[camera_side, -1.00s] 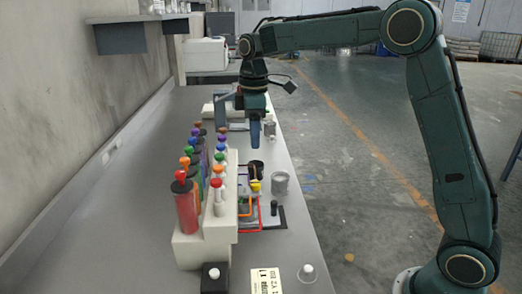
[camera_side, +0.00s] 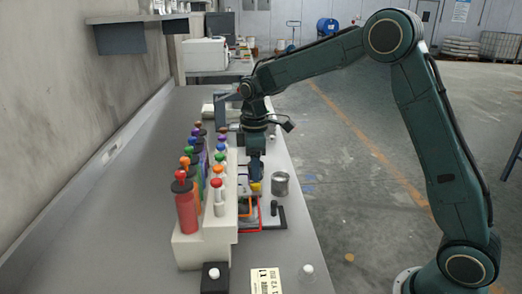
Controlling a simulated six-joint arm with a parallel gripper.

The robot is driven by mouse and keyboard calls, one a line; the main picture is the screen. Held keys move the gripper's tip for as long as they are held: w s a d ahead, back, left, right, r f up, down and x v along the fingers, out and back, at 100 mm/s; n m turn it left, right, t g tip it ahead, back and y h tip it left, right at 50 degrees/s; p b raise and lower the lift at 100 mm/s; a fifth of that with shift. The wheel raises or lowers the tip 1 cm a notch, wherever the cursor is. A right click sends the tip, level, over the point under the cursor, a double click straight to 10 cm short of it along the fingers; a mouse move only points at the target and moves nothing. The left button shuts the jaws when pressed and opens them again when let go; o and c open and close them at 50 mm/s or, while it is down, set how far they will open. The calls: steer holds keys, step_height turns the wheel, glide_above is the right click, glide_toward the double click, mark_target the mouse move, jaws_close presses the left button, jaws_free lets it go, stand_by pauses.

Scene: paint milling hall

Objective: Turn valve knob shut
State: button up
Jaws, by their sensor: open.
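My gripper (camera_side: 256,176) points straight down over the bench, low beside the bottle rack. It is open, with its fingertips just above or around a small yellow knob (camera_side: 256,187); I cannot tell whether they touch it. The yellow knob stands among thin coloured lines (camera_side: 259,205) on the right of the rack. Several bottles with coloured tops, including a red bottle (camera_side: 186,208), stand in a row in the white rack (camera_side: 204,246). Which knob is the valve's, and how far it is turned, is too small to tell.
A grey metal can (camera_side: 280,184) stands close to the right of my gripper. A black upright piece (camera_side: 273,209) is nearer. A black block with a white button (camera_side: 214,276) and a label card (camera_side: 266,281) lie at the front. The bench's right strip is mostly clear.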

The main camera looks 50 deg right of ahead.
mark_target(255, 183)
steer(key=shift+f, duration=2.25)
steer(key=c, duration=1)
